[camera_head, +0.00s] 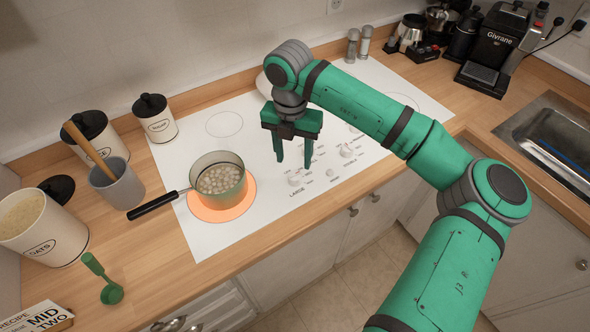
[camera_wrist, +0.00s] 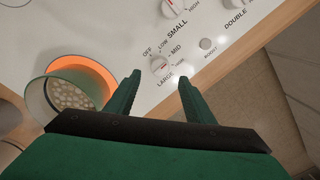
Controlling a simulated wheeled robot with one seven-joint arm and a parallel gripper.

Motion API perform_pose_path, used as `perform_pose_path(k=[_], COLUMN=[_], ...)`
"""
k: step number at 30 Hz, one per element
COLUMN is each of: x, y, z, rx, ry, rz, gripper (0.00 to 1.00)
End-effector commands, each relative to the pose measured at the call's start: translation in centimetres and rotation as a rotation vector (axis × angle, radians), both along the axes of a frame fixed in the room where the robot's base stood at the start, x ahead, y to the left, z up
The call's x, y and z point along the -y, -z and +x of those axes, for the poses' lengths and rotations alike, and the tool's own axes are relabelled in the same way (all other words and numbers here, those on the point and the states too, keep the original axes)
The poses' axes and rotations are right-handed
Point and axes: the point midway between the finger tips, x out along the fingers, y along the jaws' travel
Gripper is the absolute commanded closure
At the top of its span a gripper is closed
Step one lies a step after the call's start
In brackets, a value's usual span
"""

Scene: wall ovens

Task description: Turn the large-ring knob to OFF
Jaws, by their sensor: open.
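The large-ring knob (camera_head: 294,180) is a small white dial at the front of the white cooktop, with LARGE printed beside it. In the wrist view the knob (camera_wrist: 160,64) lies just beyond and between my fingertips, with OFF, LOW and MID around it. It has a red mark; I cannot tell its exact setting. My gripper (camera_head: 293,164) points down, open and empty, close to the knob. In the wrist view my gripper (camera_wrist: 160,78) shows its two fingers apart. The large ring (camera_head: 245,206) glows orange under a pot (camera_head: 221,181).
The SMALL knob (camera_wrist: 171,8), the BOOST button (camera_wrist: 206,43) and the DOUBLE knob (camera_wrist: 240,4) are near the large-ring knob. The pot handle (camera_head: 154,204) reaches left over the counter. Canisters (camera_head: 36,225) and a utensil cup (camera_head: 117,184) stand left; a coffee machine (camera_head: 494,50) stands back right.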

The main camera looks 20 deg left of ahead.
Motion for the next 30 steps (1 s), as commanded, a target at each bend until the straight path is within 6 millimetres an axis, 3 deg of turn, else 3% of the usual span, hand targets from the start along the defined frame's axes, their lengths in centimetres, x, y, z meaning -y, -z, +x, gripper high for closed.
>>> perform_pose_path(k=[3, 10, 24, 29, 30], x=[0.0, 0.1, 0.6, 0.5, 0.4], y=[2.2, 5.3, 6.5, 6.5, 6.5], z=[-0.1, -0.1, 0.1, 0.0, 0.0], rx=[-0.003, -0.003, -0.001, -0.001, -0.001], ry=[-0.001, -0.001, 0.005, 0.004, 0.003], rz=[0.002, 0.002, 0.001, 0.001, 0.001], gripper=[0.51, 0.51, 0.51, 0.90, 0.93])
